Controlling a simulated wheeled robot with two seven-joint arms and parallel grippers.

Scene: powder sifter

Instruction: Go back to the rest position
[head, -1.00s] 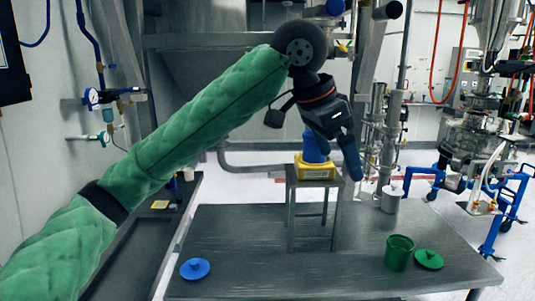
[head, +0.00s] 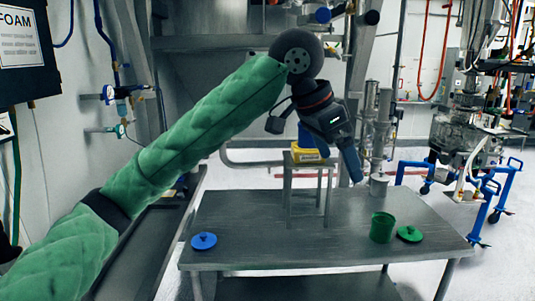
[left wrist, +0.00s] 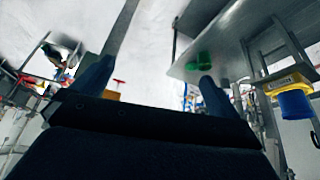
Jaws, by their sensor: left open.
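My left arm comes in from the left in a green quilted sleeve. Its gripper (head: 345,158) is in the air above the table and is open; in the left wrist view the two blue fingers (left wrist: 152,82) stand wide apart with nothing between them. A blue container (head: 306,133) stands on a yellow device (head: 307,156) on top of a small metal stand (head: 307,175), partly behind the gripper. The container shows in the left wrist view (left wrist: 296,103), apart from the fingers. My right gripper is not in view.
The metal table (head: 265,225) bears a blue lid (head: 204,241) at left, a green cup (head: 381,228) and green lid (head: 409,234) at right, and a grey container (head: 379,184) at the back. Its left middle is clear. A blue-framed machine (head: 465,135) stands at right.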

